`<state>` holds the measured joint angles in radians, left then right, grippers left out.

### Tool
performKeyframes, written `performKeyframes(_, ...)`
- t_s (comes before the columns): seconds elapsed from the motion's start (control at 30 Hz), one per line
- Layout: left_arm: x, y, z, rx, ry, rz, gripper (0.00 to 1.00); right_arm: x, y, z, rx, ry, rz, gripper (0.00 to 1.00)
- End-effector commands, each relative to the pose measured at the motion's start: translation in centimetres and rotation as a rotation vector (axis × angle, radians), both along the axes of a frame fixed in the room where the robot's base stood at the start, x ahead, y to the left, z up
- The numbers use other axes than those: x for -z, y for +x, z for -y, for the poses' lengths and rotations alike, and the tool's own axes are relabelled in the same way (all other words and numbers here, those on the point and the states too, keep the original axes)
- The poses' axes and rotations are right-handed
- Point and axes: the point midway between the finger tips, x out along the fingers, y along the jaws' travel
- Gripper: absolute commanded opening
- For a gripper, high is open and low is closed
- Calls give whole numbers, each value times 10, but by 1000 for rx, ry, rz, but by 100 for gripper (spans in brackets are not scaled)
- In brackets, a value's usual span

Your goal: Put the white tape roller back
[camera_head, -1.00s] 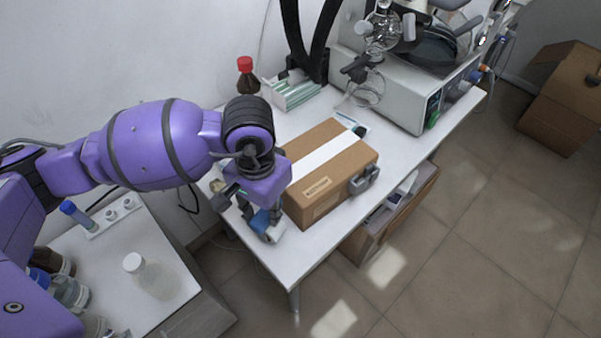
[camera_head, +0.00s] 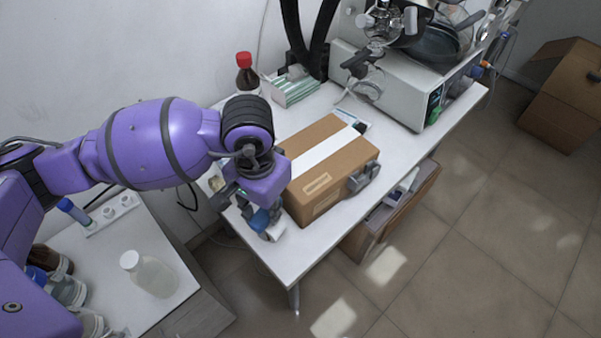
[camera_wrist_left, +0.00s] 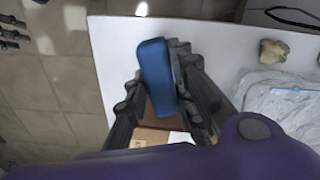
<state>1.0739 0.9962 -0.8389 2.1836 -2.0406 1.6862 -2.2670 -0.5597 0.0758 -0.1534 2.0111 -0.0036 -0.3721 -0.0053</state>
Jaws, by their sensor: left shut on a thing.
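My left gripper (camera_head: 258,212) is over the near left end of the white table, beside the cardboard box. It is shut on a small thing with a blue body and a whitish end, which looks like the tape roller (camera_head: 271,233). In the left wrist view its blue part (camera_wrist_left: 157,75) lies between the dark fingers of the gripper (camera_wrist_left: 165,95). I cannot tell whether the roller touches the table.
A red-capped bottle (camera_head: 247,75) and a white instrument (camera_head: 395,90) stand further back. A side table (camera_head: 180,262) holds bottles.

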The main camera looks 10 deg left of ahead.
Motion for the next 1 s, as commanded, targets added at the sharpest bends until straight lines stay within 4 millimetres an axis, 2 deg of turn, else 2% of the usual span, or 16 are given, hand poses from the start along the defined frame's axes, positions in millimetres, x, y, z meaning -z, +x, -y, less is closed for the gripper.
performKeyframes(0.27,1,0,0,0,0,0,0,1,0,0,0,0,-1,40)
performKeyframes(0.3,1,0,0,0,0,0,28,1,0,0,0,0,-1,40)
performKeyframes(0.43,1,0,0,0,0,0,45,1,0,0,0,0,-1,40)
performKeyframes(1.0,1,-1,0,0,0,-2,45,1,0,0,0,0,-1,40)
